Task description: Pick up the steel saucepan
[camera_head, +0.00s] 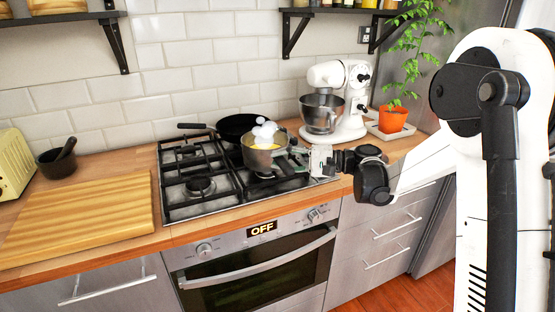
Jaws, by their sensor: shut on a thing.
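The steel saucepan (258,160) is over the right part of the black gas hob, with white rounded things and something yellow showing at its top. My gripper (297,158) comes in from the right and is shut on the saucepan at its right side. The fingertips are small here, and the exact place of contact is hard to make out. I cannot tell whether the pan's base touches the grate.
A black frying pan (238,127) sits just behind the saucepan. A white stand mixer (345,105) and an orange plant pot (393,119) stand at the back right. A wooden board (80,218), a dark mortar (57,163) and a yellow toaster (13,165) are on the left.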

